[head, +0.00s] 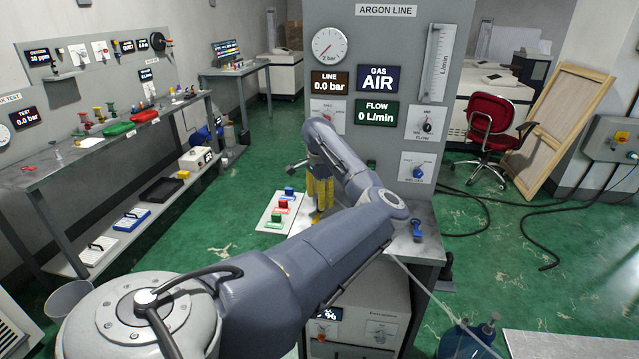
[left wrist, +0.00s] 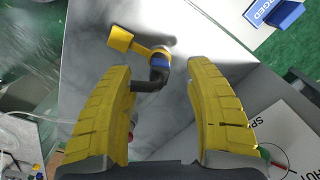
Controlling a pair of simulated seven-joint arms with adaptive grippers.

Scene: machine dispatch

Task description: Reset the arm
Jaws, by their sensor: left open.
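My left arm reaches from the lower left of the head view to the argon line cabinet (head: 400,268). My left gripper (head: 320,200) has yellow fingers pointing down over the cabinet's grey ledge. In the left wrist view its two fingers (left wrist: 165,110) are wide apart, with nothing held between them. A yellow-handled valve (left wrist: 150,52) with a blue part and a dark stem shows just beyond the fingertips, apart from them as far as I can tell. My right gripper is not in view.
A white plate with coloured blocks (head: 280,212) lies left of the gripper; a blue fitting (head: 416,230) stands right on the ledge. The panel reads AIR (head: 378,80) and 0 L/min. A long bench (head: 90,150) stands left. A red chair (head: 492,125) is behind right.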

